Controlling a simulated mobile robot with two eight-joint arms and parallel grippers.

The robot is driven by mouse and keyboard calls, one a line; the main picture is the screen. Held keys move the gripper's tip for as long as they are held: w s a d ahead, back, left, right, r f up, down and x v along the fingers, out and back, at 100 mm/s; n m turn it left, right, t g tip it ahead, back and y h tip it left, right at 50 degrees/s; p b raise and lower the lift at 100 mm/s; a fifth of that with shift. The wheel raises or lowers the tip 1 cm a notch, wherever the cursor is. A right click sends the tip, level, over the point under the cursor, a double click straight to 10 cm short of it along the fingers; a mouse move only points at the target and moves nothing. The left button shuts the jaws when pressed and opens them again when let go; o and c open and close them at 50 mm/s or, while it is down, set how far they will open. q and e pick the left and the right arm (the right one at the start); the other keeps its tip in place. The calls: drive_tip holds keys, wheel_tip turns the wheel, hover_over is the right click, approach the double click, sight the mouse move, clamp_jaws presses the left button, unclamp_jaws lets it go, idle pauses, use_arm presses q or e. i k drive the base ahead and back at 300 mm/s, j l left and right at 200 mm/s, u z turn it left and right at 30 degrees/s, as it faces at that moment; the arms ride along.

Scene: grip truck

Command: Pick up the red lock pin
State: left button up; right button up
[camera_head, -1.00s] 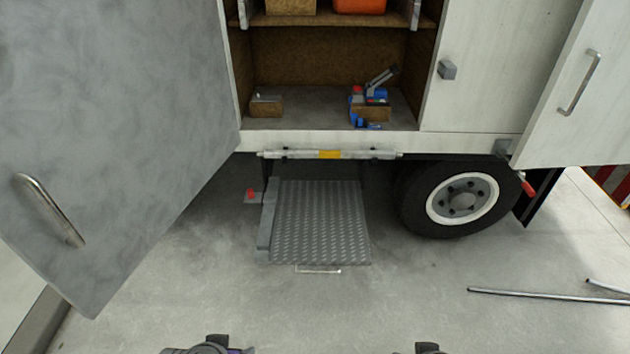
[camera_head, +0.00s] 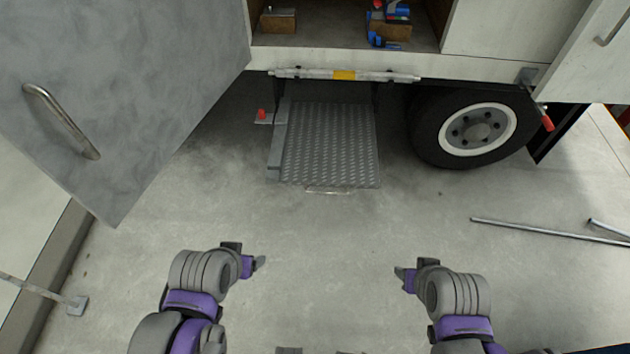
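A small red lock pin (camera_head: 262,113) stands on a grey bracket (camera_head: 266,120) at the left of the metal tread-plate step under the truck. Another small red piece (camera_head: 547,123) hangs right of the wheel; I cannot tell what it is. My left gripper (camera_head: 259,263) is low in the view, below and well apart from the pin, with nothing visible in it. My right gripper (camera_head: 400,273) is at the lower middle right, pointing inward, also with nothing visible in it. Both grippers are too small and side-on to show whether their fingers are apart.
The tread-plate step (camera_head: 330,145) juts out below the truck bed. An open grey door (camera_head: 120,90) stands at the left, a wheel (camera_head: 473,128) at the right. Metal poles (camera_head: 540,230) lie on the floor at right. The floor between my arms and the step is clear.

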sight(262, 116)
drive_tip(key=i+j+z, duration=0.2)
drive_tip(key=i+j, duration=0.15)
drive_tip(key=i, duration=0.3)
drive_tip(key=i+j+z, duration=0.2)
drive_tip(key=i+j, duration=0.3)
drive_tip(key=i, duration=0.15)
